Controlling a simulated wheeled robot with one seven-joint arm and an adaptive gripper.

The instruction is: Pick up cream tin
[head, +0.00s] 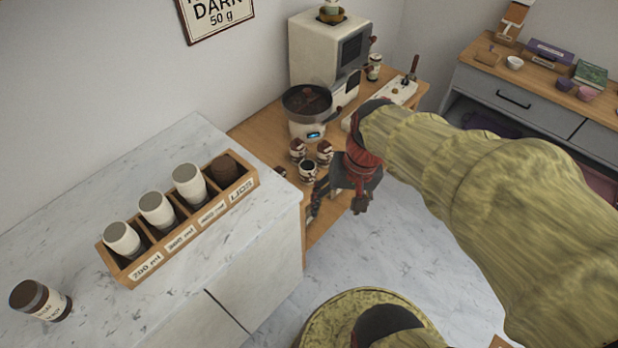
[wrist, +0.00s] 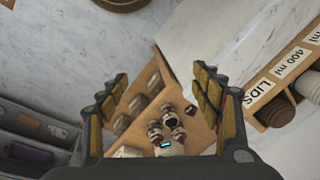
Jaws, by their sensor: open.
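I cannot tell which tin is the cream tin, as the labels are too small to read. Three small brown-and-white containers stand close together on the wooden counter: one at the left (head: 297,149), one at the right (head: 324,152) and one in front (head: 307,171). The group also shows in the wrist view (wrist: 168,123), between and beyond my fingers. A brown-lidded tin (head: 40,301) with a pale label stands alone on the marble top. My gripper (head: 339,196) is open and empty, just right of and nearer than the group; its fingers are wide apart in the wrist view (wrist: 160,98).
A wooden holder (head: 190,238) with white cups and brown lids stands on the marble counter (head: 120,180). A grinder-like machine (head: 308,108) and a white coffee machine (head: 325,50) stand behind the group. Another small container (head: 374,67) is farther back. Drawers (head: 510,100) stand at the right.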

